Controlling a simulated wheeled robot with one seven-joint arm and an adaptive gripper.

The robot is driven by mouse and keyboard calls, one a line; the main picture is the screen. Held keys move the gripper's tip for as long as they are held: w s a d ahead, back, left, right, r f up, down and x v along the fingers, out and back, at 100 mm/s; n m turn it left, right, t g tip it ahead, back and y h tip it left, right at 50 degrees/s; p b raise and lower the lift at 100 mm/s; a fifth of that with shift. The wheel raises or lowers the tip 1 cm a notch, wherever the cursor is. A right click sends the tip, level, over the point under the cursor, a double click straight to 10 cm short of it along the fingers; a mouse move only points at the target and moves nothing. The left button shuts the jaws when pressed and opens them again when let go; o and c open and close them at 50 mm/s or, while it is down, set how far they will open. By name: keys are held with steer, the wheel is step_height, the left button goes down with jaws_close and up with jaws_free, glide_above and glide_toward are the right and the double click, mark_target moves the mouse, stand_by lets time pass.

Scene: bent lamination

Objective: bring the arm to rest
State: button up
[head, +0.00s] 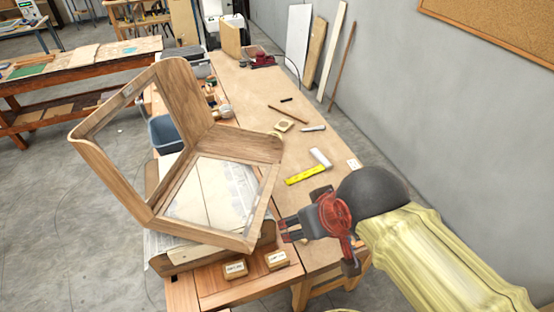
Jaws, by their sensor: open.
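My gripper (289,231) is at the end of my arm, which reaches in from the lower right. Its dark fingers point left, beside the right edge of a bent wooden frame (262,215). The fingers are open and I see nothing between them. Whether a fingertip touches the frame, I cannot tell. The bent frame has one part lying low over the bench and one part rising to the left. My arm has a yellow sleeve, a dark rounded joint and a red wrist part.
The long bench (245,85) runs away from me, carrying a yellow rule (305,175), a white block (320,157) and small tools. Two labelled blocks (235,268) lie at the front. A blue bin (165,133) is behind the frame. A grey wall (450,130) bounds the right.

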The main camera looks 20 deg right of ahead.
step_height(320, 180, down, 16)
steer(key=b, duration=1.5)
steer(key=shift+b, duration=0.35)
